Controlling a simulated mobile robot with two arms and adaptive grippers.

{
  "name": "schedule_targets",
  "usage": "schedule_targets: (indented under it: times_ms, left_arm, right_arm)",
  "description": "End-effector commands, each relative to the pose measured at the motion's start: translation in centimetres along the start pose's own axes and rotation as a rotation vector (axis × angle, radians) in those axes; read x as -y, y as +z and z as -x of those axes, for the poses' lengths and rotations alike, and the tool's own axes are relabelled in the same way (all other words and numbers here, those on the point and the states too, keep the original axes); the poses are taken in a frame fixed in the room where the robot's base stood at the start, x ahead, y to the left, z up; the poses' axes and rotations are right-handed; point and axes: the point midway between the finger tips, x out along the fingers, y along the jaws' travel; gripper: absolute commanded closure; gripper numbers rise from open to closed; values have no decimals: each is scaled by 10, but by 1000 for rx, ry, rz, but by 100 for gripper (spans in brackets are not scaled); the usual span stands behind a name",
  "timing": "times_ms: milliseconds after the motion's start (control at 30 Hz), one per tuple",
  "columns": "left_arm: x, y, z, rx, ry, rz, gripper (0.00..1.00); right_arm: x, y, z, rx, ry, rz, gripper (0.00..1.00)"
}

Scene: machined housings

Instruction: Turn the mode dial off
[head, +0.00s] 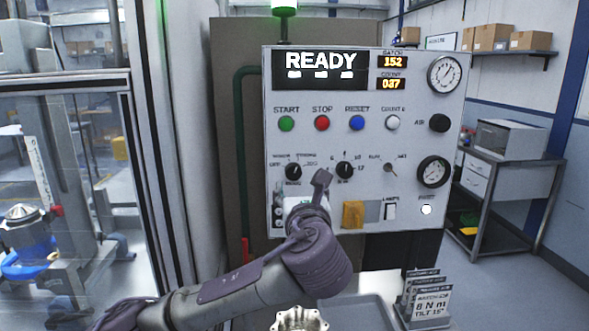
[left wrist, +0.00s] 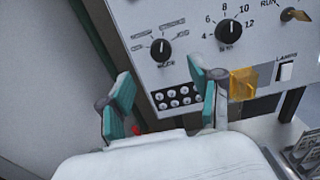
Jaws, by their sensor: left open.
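The mode dial (head: 293,171) is a round black knob on the grey control panel, at the left under the coloured buttons. "OFF" is printed to its left. It also shows in the left wrist view (left wrist: 160,49), its pale pointer mark roughly upward; the exact setting is too small to read. My left gripper (left wrist: 163,100) is open and empty, its teal-padded fingers apart below the dial and not touching it. In the head view, the left gripper (head: 312,193) is just below and right of the dial, mostly hidden by my wrist. My right gripper is not in view.
A numbered dial (head: 344,170) sits right of the mode dial. A yellow block (head: 353,214) and a lamps switch (head: 390,211) are lower on the panel. A small socket block (left wrist: 178,96) lies below the dial. A glazed machine frame (head: 147,140) stands left.

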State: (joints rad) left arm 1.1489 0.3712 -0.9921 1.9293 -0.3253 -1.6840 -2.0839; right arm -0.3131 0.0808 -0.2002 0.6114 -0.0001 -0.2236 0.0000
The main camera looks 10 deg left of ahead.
Motion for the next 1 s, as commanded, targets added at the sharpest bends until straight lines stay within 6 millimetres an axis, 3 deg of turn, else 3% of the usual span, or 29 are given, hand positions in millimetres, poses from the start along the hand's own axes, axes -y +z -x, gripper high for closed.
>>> schedule_targets:
  times_ms: [67,167,433,867,1000]
  left_arm:
    - [-2,2,-20,-3,7,-2,36]
    - [-2,2,-41,-3,7,-1,36]
    - [-1,1,-83,-2,3,2,36]
    - [-1,0,-94,-1,1,2,36]
    - [-1,0,-94,-1,1,3,56]
  right_arm:
    - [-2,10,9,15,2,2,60]
    - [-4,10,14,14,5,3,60]
    - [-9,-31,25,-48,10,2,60]
    - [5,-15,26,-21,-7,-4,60]
    - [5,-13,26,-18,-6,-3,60]
